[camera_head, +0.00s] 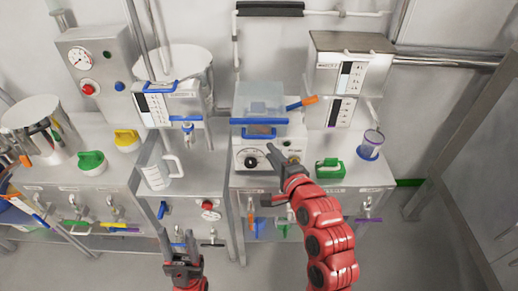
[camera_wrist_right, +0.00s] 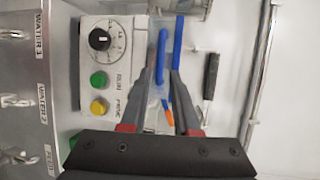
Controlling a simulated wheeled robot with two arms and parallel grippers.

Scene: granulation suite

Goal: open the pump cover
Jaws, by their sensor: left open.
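The pump (camera_head: 243,143) is a white box with a black dial on its front, on the middle-right steel bench. The right wrist view shows the pump (camera_wrist_right: 98,68) sideways, and the blue handle (camera_wrist_right: 162,58) between and beyond my fingers. My right gripper (camera_head: 263,153) is open and empty in front of the pump, just below the handle; contact cannot be told. My left gripper (camera_head: 180,243) is open and empty, low in front of the benches.
An orange-tipped tool (camera_head: 301,103) sticks out beside the cover. A jug (camera_head: 160,172) stands at left. Taps and valves line the bench fronts. Floor is free at lower left.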

